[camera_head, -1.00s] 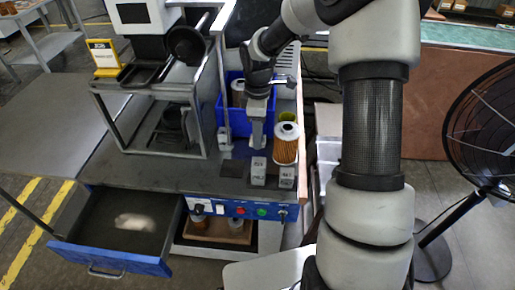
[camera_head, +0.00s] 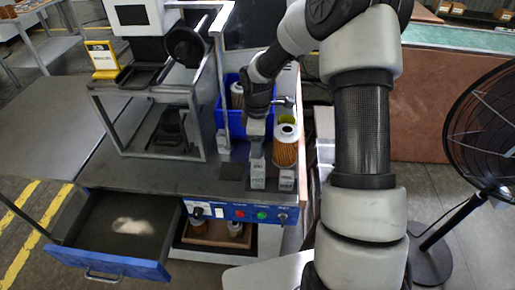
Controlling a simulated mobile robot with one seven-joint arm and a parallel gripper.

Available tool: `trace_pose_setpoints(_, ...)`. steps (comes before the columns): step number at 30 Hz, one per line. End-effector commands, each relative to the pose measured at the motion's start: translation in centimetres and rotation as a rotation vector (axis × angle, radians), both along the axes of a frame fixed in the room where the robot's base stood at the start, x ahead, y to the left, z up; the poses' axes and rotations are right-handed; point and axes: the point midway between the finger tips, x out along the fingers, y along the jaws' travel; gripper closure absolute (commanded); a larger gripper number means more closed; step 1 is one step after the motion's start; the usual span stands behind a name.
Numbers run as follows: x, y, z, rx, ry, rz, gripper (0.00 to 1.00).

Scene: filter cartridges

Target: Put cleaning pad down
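My gripper (camera_head: 256,140) points down over the bench top, just behind a grey labelled block (camera_head: 258,174). Its fingertips are small in this view, so I cannot tell whether they are open, shut or holding something. I cannot make out a cleaning pad for certain. A dark flat square (camera_head: 233,170) lies on the bench left of the gripper. A whitish patch (camera_head: 132,226) shows on the floor of the open drawer; I cannot tell if it is a pad or light.
A pleated orange filter cartridge (camera_head: 286,148) stands close right of the gripper, behind a second grey block (camera_head: 287,180). A blue bin (camera_head: 235,118) is behind. A metal frame (camera_head: 150,95) stands left. The open blue drawer (camera_head: 110,262) juts out front. The bench front left is clear.

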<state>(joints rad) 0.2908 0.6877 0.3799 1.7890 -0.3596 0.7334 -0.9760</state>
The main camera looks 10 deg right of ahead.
Motion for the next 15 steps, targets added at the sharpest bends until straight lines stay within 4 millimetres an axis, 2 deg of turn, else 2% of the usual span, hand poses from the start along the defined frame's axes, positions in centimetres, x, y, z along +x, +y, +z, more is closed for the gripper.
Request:
trace_pose_setpoints(8, 0.0, 0.0, 0.2, 0.000, -0.001, 0.000, 0.43)
trace_pose_setpoints(11, 0.1, 0.0, 1.0, -0.001, -0.003, 0.000, 0.43)
trace_pose_setpoints(15, 0.1, 0.0, 3.4, -0.001, -0.005, 0.000, 0.43)
